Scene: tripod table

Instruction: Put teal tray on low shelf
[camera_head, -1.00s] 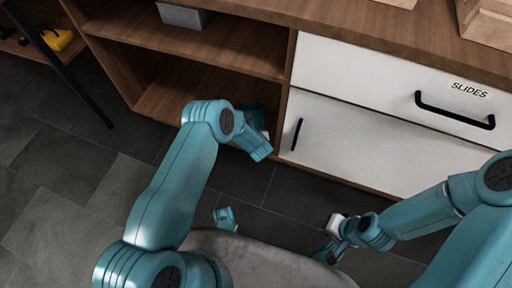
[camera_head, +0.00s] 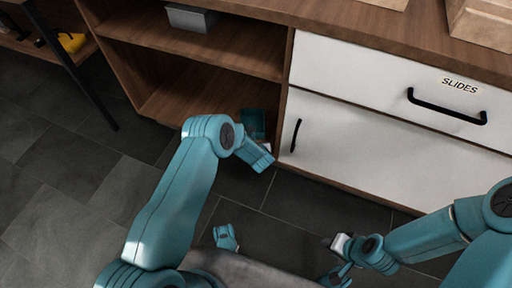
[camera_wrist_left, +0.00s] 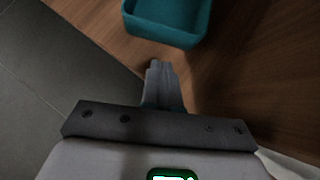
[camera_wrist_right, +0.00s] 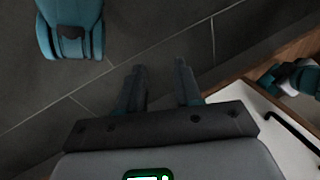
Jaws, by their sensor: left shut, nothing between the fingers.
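The teal tray (camera_head: 251,121) sits on the low shelf (camera_head: 190,100), at its right end close to the upright divider. The left arm's wrist partly hides it in the head view. In the left wrist view the tray (camera_wrist_left: 165,32) rests on the wooden board just beyond my left gripper (camera_wrist_left: 160,66). That gripper is shut and empty, its fingertips apart from the tray's near wall. My right gripper (camera_wrist_right: 160,68) is open and empty above the dark floor, in front of the white drawers.
A grey box (camera_head: 191,18) stands on the shelf above. White drawers (camera_head: 350,130) with black handles, one labelled SLIDES, are to the right. A dark table leg (camera_head: 75,70) and a yellow object (camera_head: 71,42) are at the left. The left part of the low shelf is clear.

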